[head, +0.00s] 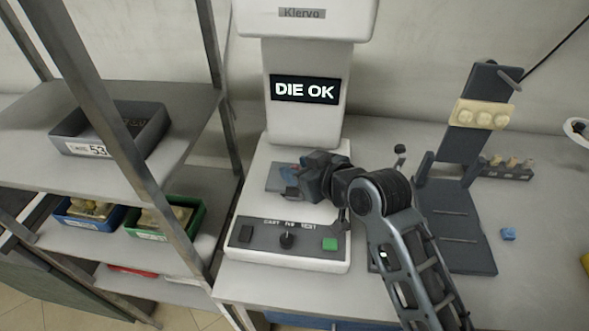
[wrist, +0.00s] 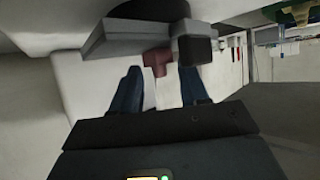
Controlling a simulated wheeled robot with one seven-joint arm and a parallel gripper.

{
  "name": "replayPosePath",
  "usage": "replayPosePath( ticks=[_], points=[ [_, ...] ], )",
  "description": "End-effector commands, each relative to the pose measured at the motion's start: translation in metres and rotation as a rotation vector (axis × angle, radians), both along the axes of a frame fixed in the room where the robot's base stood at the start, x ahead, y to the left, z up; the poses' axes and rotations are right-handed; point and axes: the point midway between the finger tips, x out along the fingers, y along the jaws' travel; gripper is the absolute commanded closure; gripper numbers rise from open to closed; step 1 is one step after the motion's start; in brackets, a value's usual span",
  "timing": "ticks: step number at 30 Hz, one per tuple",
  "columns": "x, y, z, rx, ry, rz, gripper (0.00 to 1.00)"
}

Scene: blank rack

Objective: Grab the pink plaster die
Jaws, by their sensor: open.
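A dull pink die (wrist: 157,60) shows in the wrist view, in front of a grey plate (wrist: 125,42) and beside a dark block (wrist: 195,50). My gripper (wrist: 161,72) is open, with one dark finger to each side of the die's line. The die appears between or just past the fingertips; I cannot tell its exact depth. In the head view my gripper (head: 292,185) is over the bed of the white Klervo machine (head: 305,110), by a grey plate (head: 279,177). There my gripper mostly hides the die.
The machine's screen (head: 305,90) reads DIE OK. Its front panel has a dark knob (head: 287,240) and a green button (head: 330,244). A dark stand (head: 455,220) and a small blue cube (head: 508,234) are at right. A metal shelf with bins (head: 110,130) stands left.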

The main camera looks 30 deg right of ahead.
Motion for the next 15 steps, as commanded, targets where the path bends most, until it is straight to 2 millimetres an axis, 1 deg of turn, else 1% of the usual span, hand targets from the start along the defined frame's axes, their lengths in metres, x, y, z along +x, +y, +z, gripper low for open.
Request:
replayPosePath(
  ticks=[7,8,15],
  points=[
    [0.0017,0.0006,-0.0013,0.0,0.0,0.0,0.56],
    [0.0017,0.0006,-0.0013,0.0,0.0,0.0,0.58],
    [0.0016,0.0005,-0.0011,0.0,0.0,0.0,0.81]
  ],
)
